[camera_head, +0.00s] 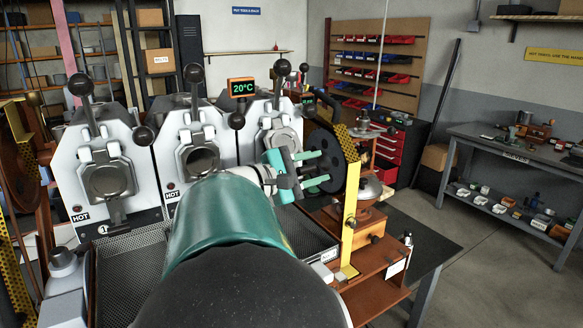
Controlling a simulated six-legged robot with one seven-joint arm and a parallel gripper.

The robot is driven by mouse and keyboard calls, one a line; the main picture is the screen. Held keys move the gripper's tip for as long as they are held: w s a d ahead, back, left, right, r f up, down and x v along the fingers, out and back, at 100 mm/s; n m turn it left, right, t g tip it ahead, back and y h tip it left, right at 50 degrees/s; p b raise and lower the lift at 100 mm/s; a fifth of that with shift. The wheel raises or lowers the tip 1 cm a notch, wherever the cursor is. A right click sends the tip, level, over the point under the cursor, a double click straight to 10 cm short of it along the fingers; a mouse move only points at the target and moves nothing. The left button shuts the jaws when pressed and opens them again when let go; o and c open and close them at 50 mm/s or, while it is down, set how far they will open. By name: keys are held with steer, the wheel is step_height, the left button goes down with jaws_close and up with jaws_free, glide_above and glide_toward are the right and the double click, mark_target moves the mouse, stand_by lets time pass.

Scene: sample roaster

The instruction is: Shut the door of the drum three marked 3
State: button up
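Three white roaster drum fronts stand in a row. The left one (105,165), marked 1, has a round grey door (108,180) over its mouth. The middle one (198,135) shows a dark round opening. The right one (262,112) is the third in the row; its mark is hidden behind my arm. Grey round metal parts (283,138) show at its front, but I cannot tell how far its door is open. My gripper (322,168) has teal fingers spread apart, empty, pointing right. It is in front and to the lower right of the third drum.
A yellow post (350,220) rises at the right. Black-knobbed levers (193,74) top the drums. A display (242,88) reads 20°C. Open floor lies to the right.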

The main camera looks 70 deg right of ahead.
steer(key=v, duration=1.3)
steer(key=shift+w+a, duration=0.3)
steer(key=s+a+r, duration=0.3)
steer(key=r, duration=0.3)
steer(key=shift+s, duration=0.4)
stand_by(0.5)
